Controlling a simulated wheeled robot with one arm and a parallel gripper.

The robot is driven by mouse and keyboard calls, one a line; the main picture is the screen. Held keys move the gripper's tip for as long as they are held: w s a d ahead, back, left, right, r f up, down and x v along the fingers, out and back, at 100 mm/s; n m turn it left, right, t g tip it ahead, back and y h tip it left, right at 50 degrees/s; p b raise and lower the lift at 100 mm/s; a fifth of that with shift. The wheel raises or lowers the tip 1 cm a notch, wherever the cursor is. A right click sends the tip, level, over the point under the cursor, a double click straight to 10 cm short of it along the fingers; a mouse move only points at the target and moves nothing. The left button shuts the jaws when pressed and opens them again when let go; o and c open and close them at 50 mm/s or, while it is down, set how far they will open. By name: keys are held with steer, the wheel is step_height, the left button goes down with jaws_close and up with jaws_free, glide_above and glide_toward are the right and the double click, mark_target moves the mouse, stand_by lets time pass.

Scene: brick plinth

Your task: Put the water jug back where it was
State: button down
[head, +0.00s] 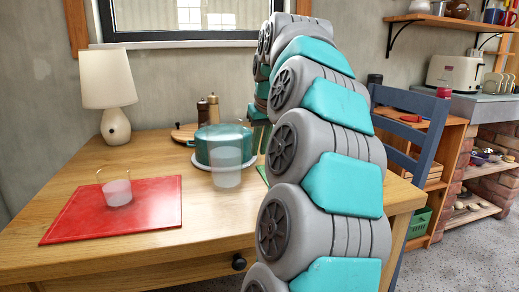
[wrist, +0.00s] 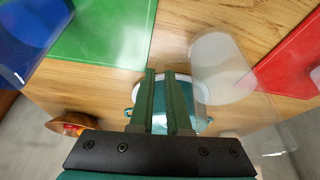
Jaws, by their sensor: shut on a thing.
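The clear water jug (head: 226,168), with pale water in its lower part, stands upright in front of the teal pot in the head view. It also shows in the wrist view (wrist: 222,75), just right of the fingers. My gripper (head: 258,135) is shut on the jug at its near side; its green fingers (wrist: 166,78) show a narrow gap in the wrist view. The handle between them is hard to make out. I cannot tell whether the jug's base touches the table. My arm hides part of the table behind.
The teal pot (head: 208,146) sits on a white plate close behind the jug. A glass (head: 117,191) stands on the red mat (head: 150,205) at left. A green mat (wrist: 100,35), lamp (head: 107,85), mills (head: 213,108) and chair (head: 412,135) are around. The table's front middle is clear.

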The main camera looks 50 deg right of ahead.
steer(key=shift+f, duration=0.5)
steer(key=c, duration=0.9)
jaws_free()
steer(key=shift+p+v, duration=1.35)
steer(key=shift+v, duration=4.85)
